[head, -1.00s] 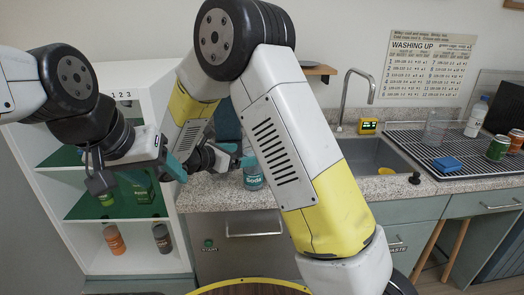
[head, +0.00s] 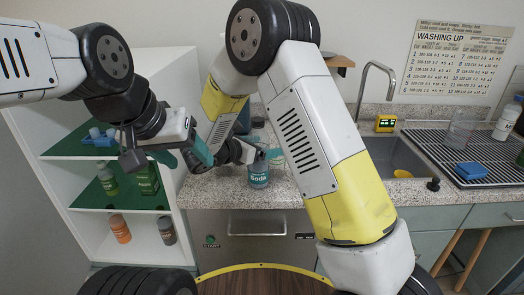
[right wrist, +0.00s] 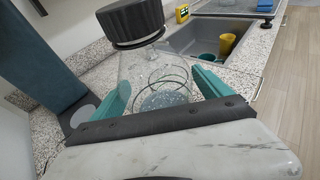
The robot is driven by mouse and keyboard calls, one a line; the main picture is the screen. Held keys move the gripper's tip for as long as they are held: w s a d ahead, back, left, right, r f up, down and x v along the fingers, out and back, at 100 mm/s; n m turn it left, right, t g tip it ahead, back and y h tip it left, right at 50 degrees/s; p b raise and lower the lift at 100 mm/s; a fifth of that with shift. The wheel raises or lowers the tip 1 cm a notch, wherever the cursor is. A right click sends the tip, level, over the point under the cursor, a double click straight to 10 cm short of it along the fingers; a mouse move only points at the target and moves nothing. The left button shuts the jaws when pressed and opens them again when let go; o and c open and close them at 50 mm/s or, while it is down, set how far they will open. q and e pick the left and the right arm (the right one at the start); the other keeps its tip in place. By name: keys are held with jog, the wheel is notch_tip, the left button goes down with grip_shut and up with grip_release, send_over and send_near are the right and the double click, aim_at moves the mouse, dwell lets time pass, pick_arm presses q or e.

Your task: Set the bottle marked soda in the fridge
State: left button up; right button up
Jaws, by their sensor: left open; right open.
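The bottle marked Soda (head: 258,176), with a teal label, stands on the speckled counter left of the sink. My right gripper (head: 262,155) is open at its upper part. In the right wrist view a clear vessel with a black top (right wrist: 132,20) stands between the open teal fingers of this gripper (right wrist: 162,92); no label shows there, so I cannot confirm it is the soda. My left gripper (head: 190,158) is open and empty, in front of the white shelf unit. I cannot identify a fridge for certain.
The open white shelf unit (head: 92,222) at left holds several bottles and a blue item (head: 100,138) on its shelves. A steel-fronted appliance (head: 250,250) marked START sits under the counter. The sink (head: 385,160) and drying rack (head: 450,155) are at right.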

jog(key=c, duration=1.8)
grip_shut()
jog(key=shift+r, duration=0.2)
